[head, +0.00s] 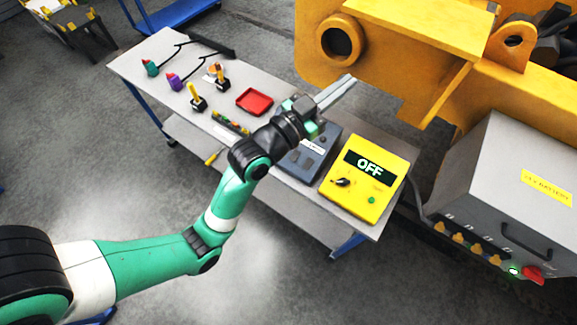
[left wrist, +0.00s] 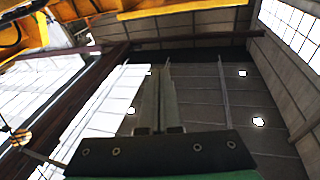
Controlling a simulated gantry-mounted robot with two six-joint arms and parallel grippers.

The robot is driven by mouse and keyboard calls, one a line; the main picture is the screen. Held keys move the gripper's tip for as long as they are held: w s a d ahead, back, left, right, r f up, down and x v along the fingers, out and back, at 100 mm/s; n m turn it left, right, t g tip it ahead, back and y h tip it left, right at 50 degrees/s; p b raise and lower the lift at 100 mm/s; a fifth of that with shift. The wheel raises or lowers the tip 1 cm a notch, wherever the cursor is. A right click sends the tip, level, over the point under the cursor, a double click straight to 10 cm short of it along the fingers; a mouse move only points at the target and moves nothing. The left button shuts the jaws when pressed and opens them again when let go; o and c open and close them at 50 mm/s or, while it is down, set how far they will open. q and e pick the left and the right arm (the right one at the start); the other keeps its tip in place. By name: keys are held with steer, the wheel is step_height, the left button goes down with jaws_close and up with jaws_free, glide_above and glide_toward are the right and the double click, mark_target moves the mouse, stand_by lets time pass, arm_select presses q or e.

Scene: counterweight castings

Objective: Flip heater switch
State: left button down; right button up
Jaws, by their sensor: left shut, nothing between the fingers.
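My left gripper (head: 350,79) is shut and empty, its fingers pointing up and right above the trolley, in front of the yellow machine. In the left wrist view the closed fingers (left wrist: 160,95) point toward the ceiling. A yellow box (head: 365,178) with a display reading OFF, a black knob and a green button sits at the trolley's right end. A grey-blue box (head: 308,158) with a white label sits left of it, partly hidden by my gripper. I cannot read which control is the heater switch. My right gripper is not in view.
The trolley (head: 150,72) also carries a red tray (head: 254,102), yellow-handled tools and green and purple items. A yellow machine (head: 400,55) overhangs its far side. A grey battery cabinet (head: 505,180) with switches and a red knob (head: 533,274) stands at right. The near floor is clear.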

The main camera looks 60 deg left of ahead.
arm_select(q)
steer(key=s+a+f+n+g+y+b, duration=0.1)
steer(key=s+a+f+g+b, duration=0.1)
steer(key=f, duration=1)
steer(key=s+a+f+n+g+y+b, duration=0.1)
steer(key=s+a+f+g+b, duration=0.2)
steer(key=s+f, duration=0.4)
steer(key=s+a+f+n+g+y+b, duration=0.1)
steer(key=s+a+f+n+g+b, duration=0.1)
steer(key=f, duration=1.7)
steer(key=s+a+b, duration=0.1)
steer(key=s+a, duration=0.1)
steer(key=a, duration=0.1)
steer(key=shift+s, duration=0.25)
steer(key=shift+w, duration=0.1)
steer(key=b, duration=0.3)
glide_toward(294, 157)
steer(key=w+a+r, duration=0.1)
steer(key=w+a, duration=0.1)
steer(key=w, duration=0.2)
steer(key=shift+w+d+f+b, duration=0.1)
steer(key=shift+w+f+b, duration=0.15)
steer(key=shift+f, duration=0.3)
steer(key=shift+w+f+b, duration=0.15)
steer(key=shift+w+f, duration=0.05)
steer(key=shift+f, duration=0.35)
steer(key=shift+w+f, duration=0.2)
steer(key=shift+f, duration=0.15)
